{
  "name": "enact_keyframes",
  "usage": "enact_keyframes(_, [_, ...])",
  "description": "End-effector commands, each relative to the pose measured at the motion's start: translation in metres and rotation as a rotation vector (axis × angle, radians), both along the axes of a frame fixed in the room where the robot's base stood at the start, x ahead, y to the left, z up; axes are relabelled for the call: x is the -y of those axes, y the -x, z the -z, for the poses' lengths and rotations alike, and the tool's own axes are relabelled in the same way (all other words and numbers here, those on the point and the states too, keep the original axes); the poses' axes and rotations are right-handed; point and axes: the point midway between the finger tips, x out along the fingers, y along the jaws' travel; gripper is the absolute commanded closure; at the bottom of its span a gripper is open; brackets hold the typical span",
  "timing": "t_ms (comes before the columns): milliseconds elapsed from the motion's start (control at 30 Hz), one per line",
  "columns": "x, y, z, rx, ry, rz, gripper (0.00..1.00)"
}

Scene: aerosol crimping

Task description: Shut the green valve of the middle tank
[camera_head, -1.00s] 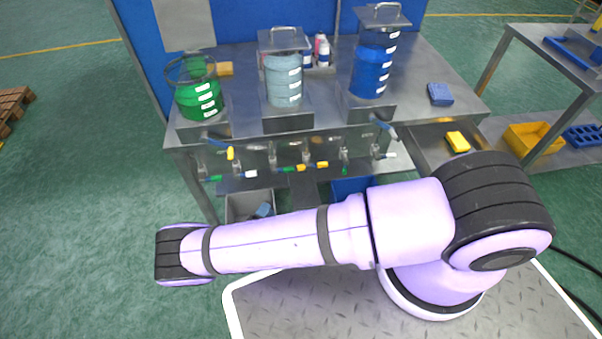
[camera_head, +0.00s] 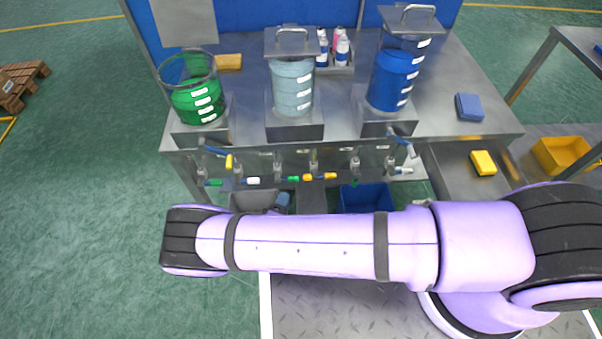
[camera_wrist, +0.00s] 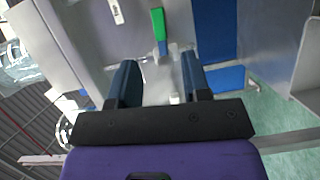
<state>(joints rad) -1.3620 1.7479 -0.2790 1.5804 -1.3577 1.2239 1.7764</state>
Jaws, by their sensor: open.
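The middle tank (camera_head: 292,88) holds pale blue liquid and stands on a metal stand at the bench front. Several small valves hang below the bench edge, and a green handle (camera_head: 293,178) shows below the middle tank. In the wrist view, my gripper (camera_wrist: 158,62) is open, with two dark fingers apart. A green valve handle (camera_wrist: 159,24) lies just beyond the fingertips, roughly centred between them. A pale valve body (camera_wrist: 160,75) shows between the fingers. I cannot tell from the wrist view which tank this valve belongs to. The gripper is out of sight in the head view.
A green-liquid tank (camera_head: 197,100) stands left and a blue-liquid tank (camera_head: 391,80) right. Blue (camera_head: 367,199) and grey bins sit below the bench. A white handle (camera_wrist: 116,12) is close to the green one in the wrist view. Open floor lies at left.

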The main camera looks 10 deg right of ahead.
Motion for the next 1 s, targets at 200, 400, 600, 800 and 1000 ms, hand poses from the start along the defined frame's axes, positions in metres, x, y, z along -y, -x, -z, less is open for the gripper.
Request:
enact_keyframes(200, [0.017, -0.033, 0.001, 0.003, 0.003, 0.005, 0.56])
enact_keyframes(400, [0.03, -0.064, 0.002, 0.002, 0.002, 0.004, 0.56])
enact_keyframes(600, [0.039, -0.084, 0.003, 0.001, 0.002, 0.004, 0.56])
enact_keyframes(800, [0.043, -0.091, 0.003, 0.001, 0.003, 0.003, 0.56])
enact_keyframes(1000, [0.042, -0.091, 0.003, 0.001, 0.003, 0.003, 0.56])
